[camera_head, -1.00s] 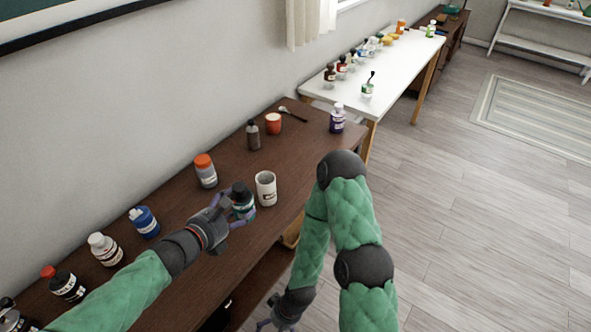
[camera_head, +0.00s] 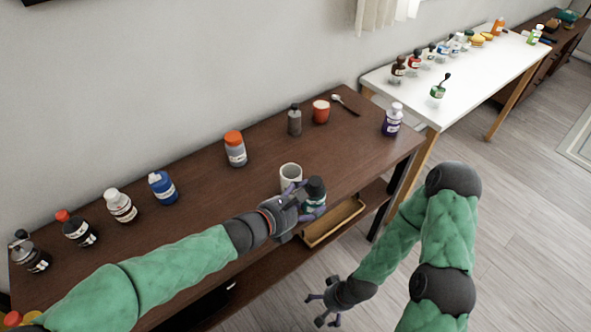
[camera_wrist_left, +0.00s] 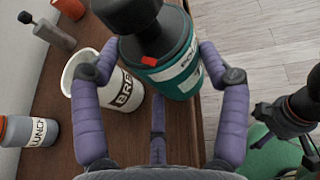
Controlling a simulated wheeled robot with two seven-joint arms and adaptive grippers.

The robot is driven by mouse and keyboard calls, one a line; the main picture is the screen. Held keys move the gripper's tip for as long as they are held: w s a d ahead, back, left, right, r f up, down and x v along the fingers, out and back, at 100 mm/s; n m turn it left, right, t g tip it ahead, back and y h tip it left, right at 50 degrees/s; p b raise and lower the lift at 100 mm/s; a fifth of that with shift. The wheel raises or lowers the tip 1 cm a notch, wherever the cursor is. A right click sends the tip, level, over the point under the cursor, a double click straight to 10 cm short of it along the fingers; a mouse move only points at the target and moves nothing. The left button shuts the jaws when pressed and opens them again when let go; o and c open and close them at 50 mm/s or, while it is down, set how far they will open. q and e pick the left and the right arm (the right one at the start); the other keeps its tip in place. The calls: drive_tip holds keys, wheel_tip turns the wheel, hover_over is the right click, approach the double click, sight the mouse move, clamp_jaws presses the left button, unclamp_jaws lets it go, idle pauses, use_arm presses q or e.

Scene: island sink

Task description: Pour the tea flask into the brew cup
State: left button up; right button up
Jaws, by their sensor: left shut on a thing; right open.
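The tea flask (camera_head: 315,192), green with a dark cap and a white label, is in my left gripper (camera_head: 300,200). In the left wrist view the flask (camera_wrist_left: 178,62) sits between the purple fingers of the left gripper (camera_wrist_left: 165,85), shut on it. It looks near upright, at the table's front edge. The white brew cup (camera_head: 290,176) stands upright just left of and behind the flask; its dark lettering and open rim show in the left wrist view (camera_wrist_left: 120,88), partly covered by a finger. My right gripper (camera_head: 325,302) is open and empty, low in front of the table.
On the brown table (camera_head: 215,200) stand an orange-capped jar (camera_head: 235,150), a grey bottle (camera_head: 294,120), a red cup (camera_head: 321,111), a spoon (camera_head: 345,104) and a purple bottle (camera_head: 392,120). Several bottles line the left end. A white table (camera_head: 470,85) stands beyond.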

use_arm(q)
drive_tip(key=shift+r, duration=0.15)
drive_tip(key=w+r+n+p, duration=0.1)
drive_tip(key=p, duration=0.3)
drive_tip(key=w+a+r+n+g+h+p, duration=0.1)
drive_tip(key=r+p, duration=0.1)
drive_tip(key=p, duration=0.3)
drive_tip(key=w+a+r+n+g+p, duration=0.1)
drive_tip(key=r+n+p, duration=0.1)
drive_tip(key=p, duration=0.3)
drive_tip(key=shift+a+h, duration=0.15)
drive_tip(key=shift+h, duration=0.25)
drive_tip(key=shift+f+g, duration=0.15)
drive_tip(key=shift+g, duration=0.15)
drive_tip(key=shift+w+a+r+n+g+h+p, duration=0.3)
drive_tip(key=shift+w+r+n+h+p, duration=0.3)
drive_tip(key=shift+p, duration=2)
drive_tip(key=shift+f+n+p, duration=0.35)
drive_tip(key=shift+n+p, duration=0.15)
drive_tip(key=shift+p, duration=0.25)
drive_tip(key=shift+s+r+n+g+h+p, duration=0.1)
drive_tip(key=shift+r+n+g+h+p, duration=0.3)
drive_tip(key=shift+p, duration=1.1)
